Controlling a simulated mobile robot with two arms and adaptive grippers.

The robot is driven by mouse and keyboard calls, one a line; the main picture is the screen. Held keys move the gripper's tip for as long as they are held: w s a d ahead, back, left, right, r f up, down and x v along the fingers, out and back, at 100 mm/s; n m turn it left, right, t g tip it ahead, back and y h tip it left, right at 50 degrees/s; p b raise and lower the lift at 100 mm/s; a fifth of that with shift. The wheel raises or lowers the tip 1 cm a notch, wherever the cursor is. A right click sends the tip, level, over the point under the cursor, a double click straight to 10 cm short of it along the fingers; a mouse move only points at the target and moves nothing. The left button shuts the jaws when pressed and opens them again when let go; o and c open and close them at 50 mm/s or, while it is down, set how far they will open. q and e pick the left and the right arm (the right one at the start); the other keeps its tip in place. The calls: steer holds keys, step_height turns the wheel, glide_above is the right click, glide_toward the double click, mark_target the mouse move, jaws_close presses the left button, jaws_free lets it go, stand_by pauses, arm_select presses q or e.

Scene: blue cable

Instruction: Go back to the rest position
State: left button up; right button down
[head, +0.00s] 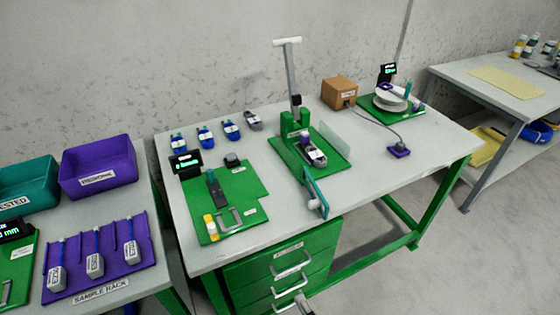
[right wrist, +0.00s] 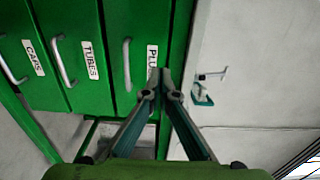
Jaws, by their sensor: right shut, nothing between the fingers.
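My right gripper (head: 304,303) shows only as a small grey tip at the bottom edge of the head view, in front of the green drawer unit (head: 262,278). In the right wrist view the right gripper (right wrist: 162,80) has its two fingertips together with nothing between them. Its tips overlap the drawer labelled "PLU..." (right wrist: 124,18), to the right of that drawer's handle (right wrist: 127,64); I cannot tell the distance. My left gripper is in neither view.
The main table (head: 355,208) carries a green lever press (head: 290,150), several blue connectors, a green fixture board (head: 240,190) and a cardboard box (head: 339,93). A purple sample rack (head: 75,282) stands at left, another table (head: 455,75) at right.

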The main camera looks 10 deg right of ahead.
steer(key=s+d+f+n+g+h, duration=0.1)
steer(key=s+d+f+n+g, duration=0.2)
steer(key=f, duration=0.6)
steer(key=s+d+f+n+g+h, duration=0.1)
steer(key=s+d+f+n+g, duration=0.2)
steer(key=f, duration=0.5)
steer(key=s+d+f+n+g+h, duration=0.2)
steer(key=s+f+n+g, duration=0.15)
steer(key=f, duration=0.55)
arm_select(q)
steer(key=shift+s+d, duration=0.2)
arm_select(e)
steer(key=s+d+f+n+g, duration=0.2)
steer(key=s+f, duration=0.1)
steer(key=s, duration=0.3)
steer(key=s+d+f+n+g+h, duration=0.1)
steer(key=s+d+f+n+g, duration=0.1)
steer(key=s+f, duration=0.2)
steer(key=s+d+f+n+g+h, duration=0.1)
steer(key=s+d+f+n+g, duration=0.1)
steer(key=s, duration=0.8)
step_height(320, 180, down, 2)
steer(key=shift+s+f+n, duration=0.1)
steer(key=shift+s+n, duration=0.1)
steer(key=shift+n, duration=0.25)
steer(key=shift+g, duration=0.25)
